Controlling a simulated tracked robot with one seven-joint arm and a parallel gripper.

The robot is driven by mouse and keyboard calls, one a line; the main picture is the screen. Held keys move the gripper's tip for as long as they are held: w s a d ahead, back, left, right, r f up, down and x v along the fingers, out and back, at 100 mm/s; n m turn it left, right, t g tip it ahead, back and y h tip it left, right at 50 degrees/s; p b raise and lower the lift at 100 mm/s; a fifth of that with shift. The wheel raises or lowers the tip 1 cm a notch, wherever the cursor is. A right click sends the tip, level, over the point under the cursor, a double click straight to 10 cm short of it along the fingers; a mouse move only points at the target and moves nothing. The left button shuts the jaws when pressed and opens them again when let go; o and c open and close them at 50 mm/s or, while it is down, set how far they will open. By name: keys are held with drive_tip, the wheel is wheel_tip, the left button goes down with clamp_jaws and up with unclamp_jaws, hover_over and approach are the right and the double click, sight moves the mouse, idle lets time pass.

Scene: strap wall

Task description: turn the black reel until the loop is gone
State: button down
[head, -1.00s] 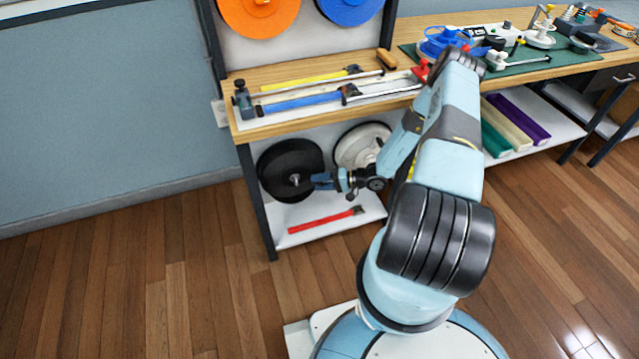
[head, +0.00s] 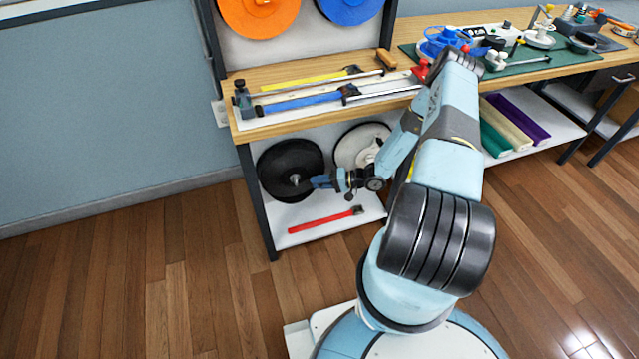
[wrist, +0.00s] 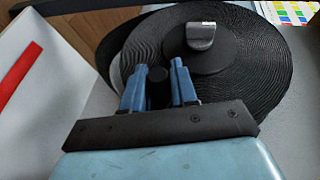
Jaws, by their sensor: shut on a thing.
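The black reel (head: 288,160) is mounted upright behind the lower shelf, below the wooden bench top. It fills much of the wrist view (wrist: 265,62), with ridged windings and a grey metal piece (wrist: 201,36) at its hub. My gripper (head: 314,182) is at the reel's right side. In the wrist view my gripper (wrist: 157,76) has its two blue fingers on either side of a dark round knob (wrist: 157,74) in front of the windings, and is shut on it. I cannot make out a separate loop of strap; my fingers hide part of the reel.
A white reel (head: 350,147) hangs just right of the black one, partly behind my arm. A red strap (head: 318,222) lies on the lower shelf. The bench top (head: 300,73) above holds blue and yellow straps. The floor at left is clear.

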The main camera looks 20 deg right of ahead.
drive_tip(key=shift+f, duration=0.15)
drive_tip(key=shift+a+f+m+t+y, duration=0.15)
drive_tip(key=shift+a+f+m+y, duration=0.15)
drive_tip(key=shift+a+f+y, duration=0.35)
drive_tip(key=shift+a+f+m+t+y, duration=0.15)
drive_tip(key=shift+a+f+m+y, duration=0.2)
drive_tip(key=shift+f+y, duration=0.45)
drive_tip(key=shift+s, duration=0.1)
drive_tip(key=c, duration=1)
unclamp_jaws()
drive_tip(key=shift+o, duration=0.2)
drive_tip(key=v, duration=1.3)
drive_tip(key=shift+s+d, duration=0.15)
drive_tip(key=shift+d, duration=0.25)
